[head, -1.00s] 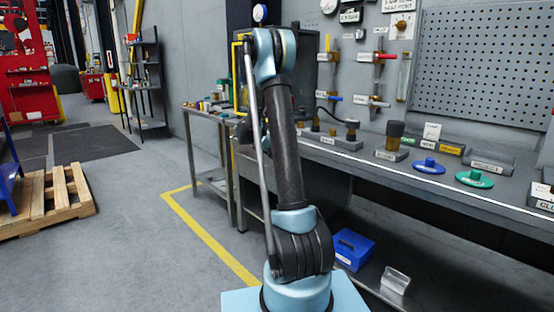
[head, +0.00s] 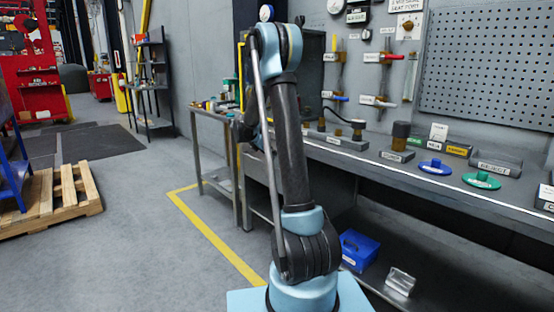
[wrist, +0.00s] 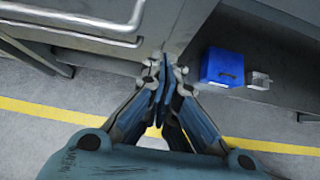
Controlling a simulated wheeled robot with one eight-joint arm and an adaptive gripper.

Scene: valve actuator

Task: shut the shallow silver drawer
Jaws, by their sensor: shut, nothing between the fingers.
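In the wrist view, grey metal fronts with long silver bar handles (wrist: 75,40) fill the upper left. They look like drawer fronts; I cannot tell which is the shallow silver drawer or how far any of them stands out. My gripper (wrist: 163,68) is shut and empty, its fingertips near the right end of the lower handle in the picture. I cannot tell whether they touch the metal. In the head view my own arm hides the gripper and the fronts.
A workbench (head: 400,172) runs along the wall with several fittings on it. On its lower shelf are a blue bin (head: 359,249) and a clear container (head: 400,281). A small side table (head: 215,112) stands left. Floor left of the yellow line (head: 215,237) is clear up to a pallet (head: 50,205).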

